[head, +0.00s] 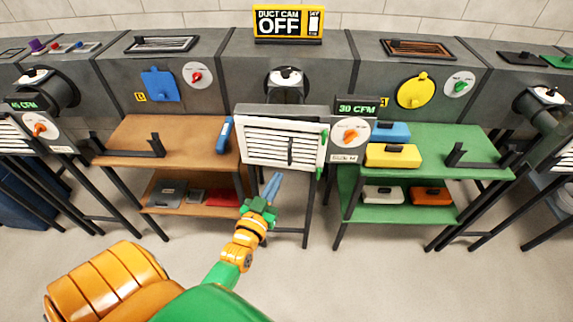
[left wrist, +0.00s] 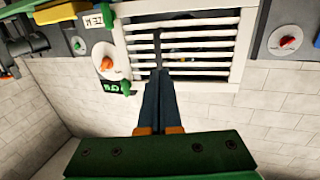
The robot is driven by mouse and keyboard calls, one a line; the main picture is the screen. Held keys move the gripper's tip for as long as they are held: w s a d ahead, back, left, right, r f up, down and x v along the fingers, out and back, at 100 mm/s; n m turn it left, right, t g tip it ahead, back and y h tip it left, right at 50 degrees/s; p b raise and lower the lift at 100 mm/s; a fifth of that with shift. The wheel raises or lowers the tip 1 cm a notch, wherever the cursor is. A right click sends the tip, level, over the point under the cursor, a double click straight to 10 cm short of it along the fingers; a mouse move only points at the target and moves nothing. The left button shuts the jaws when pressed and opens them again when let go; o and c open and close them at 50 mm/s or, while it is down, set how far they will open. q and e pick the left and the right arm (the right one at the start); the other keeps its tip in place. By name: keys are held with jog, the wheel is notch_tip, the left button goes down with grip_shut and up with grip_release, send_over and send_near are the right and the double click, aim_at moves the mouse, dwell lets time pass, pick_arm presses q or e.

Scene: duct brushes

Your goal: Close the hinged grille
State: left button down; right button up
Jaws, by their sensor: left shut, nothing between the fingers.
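The white slatted grille (head: 265,142) is at the front of the middle duct, in the centre of the head view. A dark upright bar (head: 290,151) crosses its slats, and green parts (head: 323,137) are at its right edge. I cannot tell how far it stands from its frame. In the left wrist view the grille (left wrist: 205,42) fills the top middle, with dark gaps between its slats. My left gripper (head: 273,184) is shut and empty, just below the grille; its fingertips (left wrist: 162,75) overlap the grille's edge in the wrist view. I cannot tell whether they touch. My right gripper is out of view.
A brown bench (head: 180,132) with a black bracket stands to the left. A green bench (head: 445,142) with yellow and blue cases stands to the right. A dial with an orange knob (head: 351,133) is right beside the grille. The floor in front is clear.

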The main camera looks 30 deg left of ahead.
aim_at(289, 161)
pick_arm(q)
jog(key=x, duration=0.6)
jog(key=shift+w+d, duration=0.15)
jog(key=shift+w+y, duration=0.25)
jog(key=shift+y, duration=0.05)
jog(key=shift+w+f+n+y+b, duration=0.1)
jog(key=shift+w+n+y+b, duration=0.3)
jog(key=shift+w, duration=0.5)
jog(key=shift+r, duration=0.2)
jog(key=shift+s+f, duration=0.1)
